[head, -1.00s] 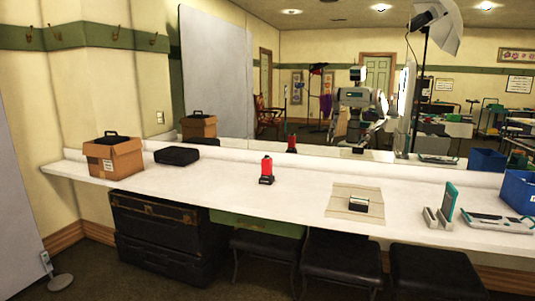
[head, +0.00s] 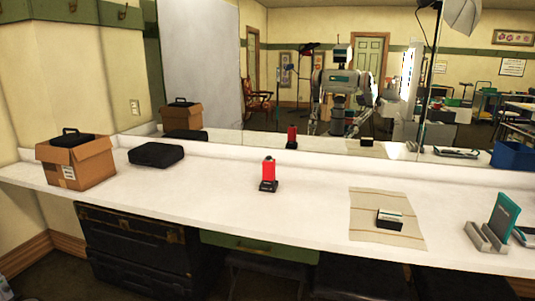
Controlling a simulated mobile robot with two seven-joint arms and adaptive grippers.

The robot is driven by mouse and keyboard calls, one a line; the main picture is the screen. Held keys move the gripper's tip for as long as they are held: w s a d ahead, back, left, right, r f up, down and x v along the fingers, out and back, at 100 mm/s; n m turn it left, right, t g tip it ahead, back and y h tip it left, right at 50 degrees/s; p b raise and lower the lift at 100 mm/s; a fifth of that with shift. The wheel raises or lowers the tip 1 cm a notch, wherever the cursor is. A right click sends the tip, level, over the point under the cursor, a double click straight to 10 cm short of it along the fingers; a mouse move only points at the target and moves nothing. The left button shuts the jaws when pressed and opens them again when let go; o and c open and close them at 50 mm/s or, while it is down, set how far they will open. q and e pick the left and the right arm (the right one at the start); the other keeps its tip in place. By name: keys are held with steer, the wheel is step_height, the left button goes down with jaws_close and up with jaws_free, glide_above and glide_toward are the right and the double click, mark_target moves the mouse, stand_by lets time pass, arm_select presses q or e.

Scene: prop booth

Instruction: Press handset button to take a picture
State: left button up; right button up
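A red upright device (head: 268,171), perhaps the handset, stands in a black base (head: 268,187) near the middle of the white counter (head: 200,199). Its button is too small to make out. A small black and white item (head: 390,219) lies on a beige mat (head: 376,237) right of it. A teal panel (head: 503,214) stands tilted in a grey holder (head: 482,239) at the right. Neither of my grippers is directly in view. My body shows only as a reflection in the wall mirror, too small to read the grippers.
An open cardboard box (head: 77,164) with a black case in it and a flat black case (head: 156,155) sit on the counter's left. Dark trunks (head: 140,245) and stools (head: 265,272) are under the counter. A blue bin (head: 513,156) is at right. The counter around the red device is clear.

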steer(key=shift+s+f, duration=0.15)
steer(key=shift+s, duration=0.25)
steer(key=shift+w, duration=0.1)
jaws_close()
steer(key=shift+w, duration=0.15)
